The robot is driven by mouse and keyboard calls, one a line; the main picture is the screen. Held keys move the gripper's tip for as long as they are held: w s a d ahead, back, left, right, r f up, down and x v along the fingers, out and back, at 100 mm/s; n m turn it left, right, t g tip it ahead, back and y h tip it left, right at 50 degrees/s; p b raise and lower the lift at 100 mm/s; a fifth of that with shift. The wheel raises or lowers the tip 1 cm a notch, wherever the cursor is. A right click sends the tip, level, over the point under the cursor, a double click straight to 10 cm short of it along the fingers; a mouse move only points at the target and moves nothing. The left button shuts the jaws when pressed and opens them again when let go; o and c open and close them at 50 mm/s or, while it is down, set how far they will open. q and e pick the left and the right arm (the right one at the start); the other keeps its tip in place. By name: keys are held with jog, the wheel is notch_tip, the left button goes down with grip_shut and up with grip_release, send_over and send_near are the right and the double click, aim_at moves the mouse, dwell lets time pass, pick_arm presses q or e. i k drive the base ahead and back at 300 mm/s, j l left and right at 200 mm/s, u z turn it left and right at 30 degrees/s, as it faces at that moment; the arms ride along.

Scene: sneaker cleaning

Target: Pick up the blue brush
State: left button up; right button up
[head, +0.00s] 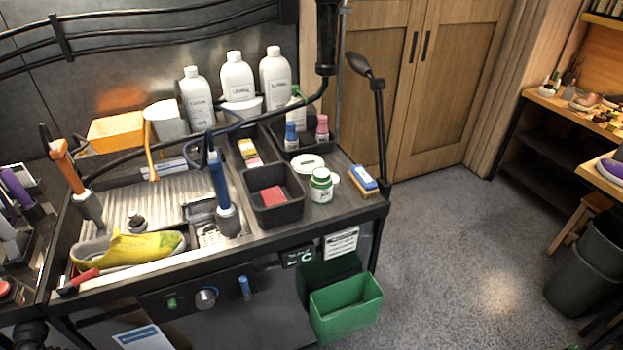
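A small brush with a blue top (364,177) lies on the right end of the dark workbench (335,212), near its right edge. It has a brown, wood-like side, and it lies at a slant. Nothing is touching it from above. A tall blue-handled tool (218,178) stands upright in a grey holder near the middle of the bench; it is a separate thing. Neither of my grippers is in view.
A white jar with a green label (321,186) and a black bin with a red block (292,212) stand left of the brush. A dark lamp arm (380,135) rises just behind it. A yellow sneaker (130,250) lies in the sink. Open floor is right of the bench.

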aim_at(367, 187)
jog(key=i+l+u, duration=0.15)
jog(key=l+u, duration=0.15)
jog(key=u, duration=0.15)
jog(key=i+l+u, duration=0.1)
jog(key=l+u, duration=0.6)
jog(key=u, duration=0.2)
